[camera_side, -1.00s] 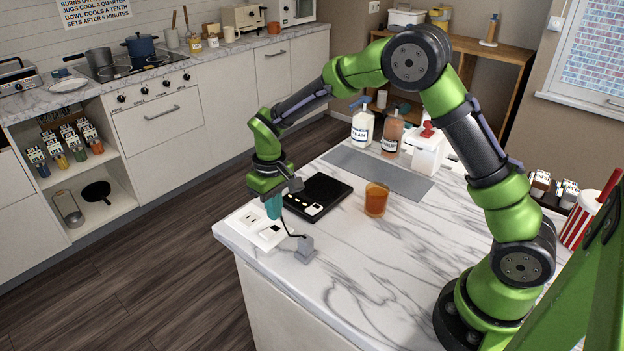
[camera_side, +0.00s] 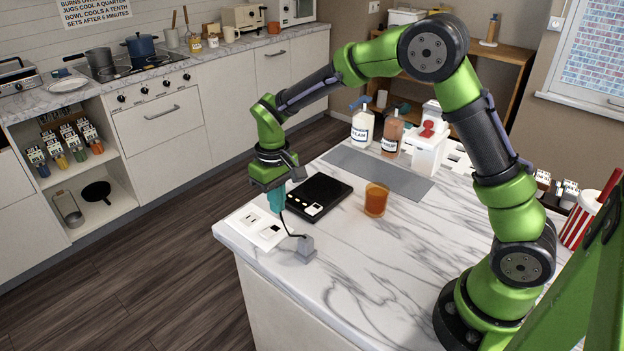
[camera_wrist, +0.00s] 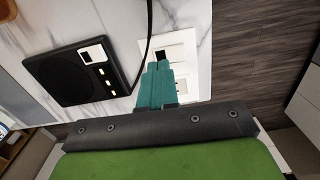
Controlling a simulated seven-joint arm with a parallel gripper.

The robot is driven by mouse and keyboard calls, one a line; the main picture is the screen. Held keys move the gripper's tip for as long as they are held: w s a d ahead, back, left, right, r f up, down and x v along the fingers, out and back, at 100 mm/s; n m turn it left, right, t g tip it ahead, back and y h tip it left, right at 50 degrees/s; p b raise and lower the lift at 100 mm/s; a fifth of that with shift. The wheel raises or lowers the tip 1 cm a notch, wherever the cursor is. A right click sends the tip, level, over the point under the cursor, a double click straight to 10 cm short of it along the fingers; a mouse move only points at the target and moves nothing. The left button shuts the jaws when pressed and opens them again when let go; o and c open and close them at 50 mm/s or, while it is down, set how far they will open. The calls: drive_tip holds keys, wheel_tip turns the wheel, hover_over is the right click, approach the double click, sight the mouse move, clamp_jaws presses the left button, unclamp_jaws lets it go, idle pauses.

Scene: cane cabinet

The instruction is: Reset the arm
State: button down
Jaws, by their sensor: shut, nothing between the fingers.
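My gripper (camera_side: 276,203) is above the near left corner of the marble counter, with its teal fingers pointing down. In the wrist view its fingers (camera_wrist: 154,85) are together with nothing between them. Below it a white socket plate (camera_side: 257,226) lies on the counter; the fingers hide part of it in the wrist view (camera_wrist: 190,62). A black device (camera_side: 318,195) with pale buttons lies right of the gripper. A grey plug-like block (camera_side: 304,248) with a dark cable stands at the counter's near edge, beside the plate.
An amber glass (camera_side: 376,199) stands right of the black device. Two pump bottles, one white (camera_side: 362,128) and one reddish-brown (camera_side: 392,134), and a white box-like dispenser (camera_side: 428,145) stand at the back. A grey mat (camera_side: 378,173) lies before them. The counter's front middle is clear.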

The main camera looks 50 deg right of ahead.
drive_tip(key=s+d+r+m+t+y, duration=0.1)
drive_tip(key=s+r+t, duration=0.2)
drive_tip(key=s+r, duration=0.5)
drive_tip(key=s+d+r+m+t, duration=0.2)
drive_tip(key=s+r+t, duration=0.2)
drive_tip(key=s+r, duration=0.4)
drive_tip(key=s, duration=0.5)
drive_tip(key=shift+s+r+m+y, duration=0.15)
drive_tip(key=shift+r+m+y, duration=0.15)
drive_tip(key=shift+r+y, duration=0.1)
